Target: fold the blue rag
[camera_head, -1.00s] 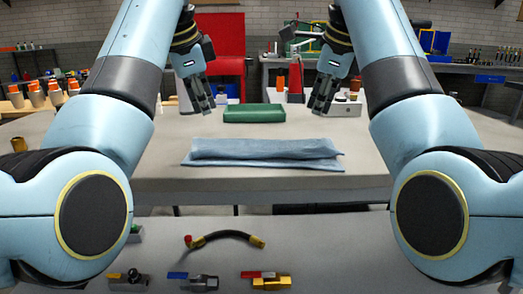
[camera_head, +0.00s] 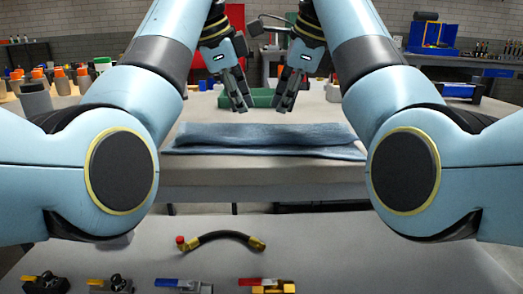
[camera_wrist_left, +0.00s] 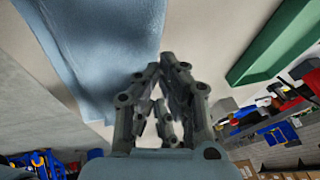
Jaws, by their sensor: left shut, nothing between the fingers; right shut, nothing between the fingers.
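The blue rag (camera_head: 265,138) lies folded over into a long strip on the table, with a lower layer showing along its front edge. It also shows in the left wrist view (camera_wrist_left: 105,40). My left gripper (camera_head: 241,107) is shut and empty, above the table just behind the rag's far edge. In its wrist view the fingers (camera_wrist_left: 158,110) point toward the rag's edge. My right gripper (camera_head: 283,107) is shut and empty, close to the right of the left one. I cannot tell whether either touches the rag.
A green case (camera_head: 262,98) lies on the table behind the grippers, partly hidden by them. Several orange-capped containers (camera_head: 60,82) stand at the left. A nearer surface holds a hose (camera_head: 222,238) and several valves (camera_head: 265,285).

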